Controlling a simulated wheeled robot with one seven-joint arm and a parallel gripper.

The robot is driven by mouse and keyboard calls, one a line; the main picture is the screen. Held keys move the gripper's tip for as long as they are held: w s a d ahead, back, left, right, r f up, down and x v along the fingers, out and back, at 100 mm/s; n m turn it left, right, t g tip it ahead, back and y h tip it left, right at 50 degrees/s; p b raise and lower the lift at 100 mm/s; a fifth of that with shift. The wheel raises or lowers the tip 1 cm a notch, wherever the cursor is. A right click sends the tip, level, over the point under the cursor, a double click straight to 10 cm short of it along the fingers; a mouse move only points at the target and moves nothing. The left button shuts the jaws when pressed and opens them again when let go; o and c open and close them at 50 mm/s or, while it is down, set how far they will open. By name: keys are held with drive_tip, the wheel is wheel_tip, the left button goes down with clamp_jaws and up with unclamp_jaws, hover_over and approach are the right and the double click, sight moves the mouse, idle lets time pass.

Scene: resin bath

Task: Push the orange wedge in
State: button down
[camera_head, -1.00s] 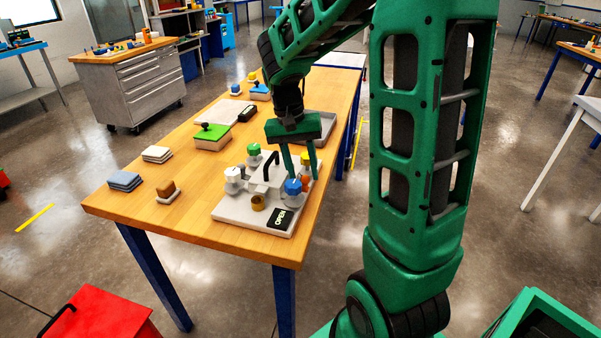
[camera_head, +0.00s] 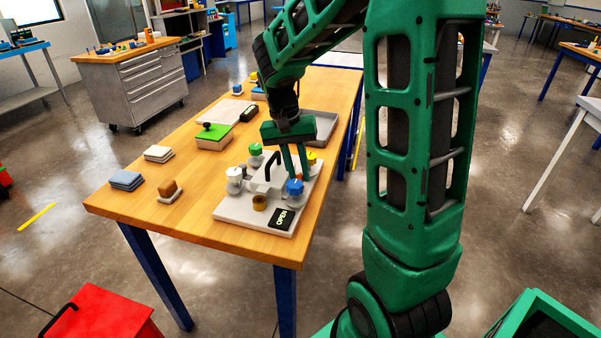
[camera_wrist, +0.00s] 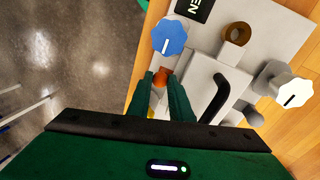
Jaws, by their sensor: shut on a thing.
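The orange wedge (camera_wrist: 162,75) shows as a small orange piece beside the blue knob on the grey fixture (camera_head: 234,211). My gripper (camera_wrist: 161,82) points down at the fixture, and its fingertips are shut on the wedge. In the head view my gripper (camera_head: 304,176) is at the fixture's right side, just behind the blue knob (camera_head: 295,187). The blue knob also shows in the wrist view (camera_wrist: 170,37). The wedge is mostly hidden by the fingers. I cannot tell how deep it sits.
The fixture also has a black handle (camera_wrist: 222,96), a white knob (camera_wrist: 291,93), a green knob (camera_head: 255,149), a brass ring (camera_wrist: 237,33) and an OPEN sign (camera_head: 283,219). A grey tray (camera_head: 320,125) lies behind. The table's right edge is close to my gripper.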

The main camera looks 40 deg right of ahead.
drive_tip(key=c, duration=1.6)
unclamp_jaws()
drive_tip(key=shift+a, duration=0.1)
